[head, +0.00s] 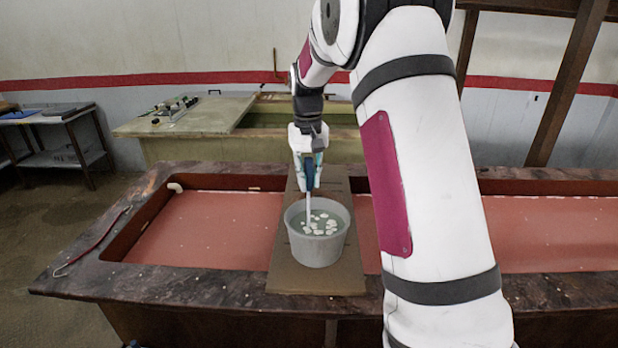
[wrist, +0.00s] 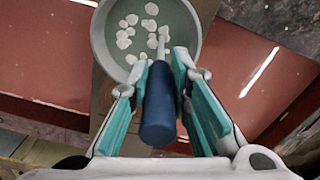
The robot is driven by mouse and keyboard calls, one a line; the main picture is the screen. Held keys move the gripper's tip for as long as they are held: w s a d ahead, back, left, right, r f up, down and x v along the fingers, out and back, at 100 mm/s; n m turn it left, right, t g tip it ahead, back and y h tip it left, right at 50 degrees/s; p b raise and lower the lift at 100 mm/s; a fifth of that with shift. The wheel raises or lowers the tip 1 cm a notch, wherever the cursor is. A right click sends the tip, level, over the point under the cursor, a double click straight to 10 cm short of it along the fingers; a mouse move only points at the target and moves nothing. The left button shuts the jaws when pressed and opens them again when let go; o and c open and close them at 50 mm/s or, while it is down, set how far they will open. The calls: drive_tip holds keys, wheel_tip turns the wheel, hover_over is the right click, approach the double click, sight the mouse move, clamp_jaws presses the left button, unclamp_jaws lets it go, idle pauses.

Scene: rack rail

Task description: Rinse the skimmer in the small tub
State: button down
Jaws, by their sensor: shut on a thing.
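The small tub (head: 293,238) is a round grey bucket holding greenish water with several white pieces at its surface. It also shows at the top of the wrist view (wrist: 98,40). My gripper (head: 309,172) is above the tub, with its teal-padded fingers (wrist: 160,85) shut on the blue handle of the skimmer (wrist: 159,115). In the head view the skimmer's thin pale shaft (head: 308,205) points down into the tub. The skimmer's lower end is hidden in the water or among the white pieces.
The tub stands on a brown board (head: 285,279) laid across a long dark-rimmed trough with a reddish floor (head: 215,230). A red hooked rod (head: 97,243) lies on the left rim. A pale-topped bench (head: 190,117) stands behind. My arm hides part of the trough's right side.

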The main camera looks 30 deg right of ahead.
sight(309, 159)
drive_tip(key=shift+r, duration=0.1)
drive_tip(key=shift+r, duration=4.15)
drive_tip(key=s+a+p, duration=0.3)
drive_tip(key=s+a, duration=0.4)
drive_tip(key=s, duration=0.4)
drive_tip(key=s+a+p, duration=0.3)
drive_tip(key=s+a, duration=0.5)
drive_tip(key=s, duration=0.3)
drive_tip(key=shift+s, duration=0.25)
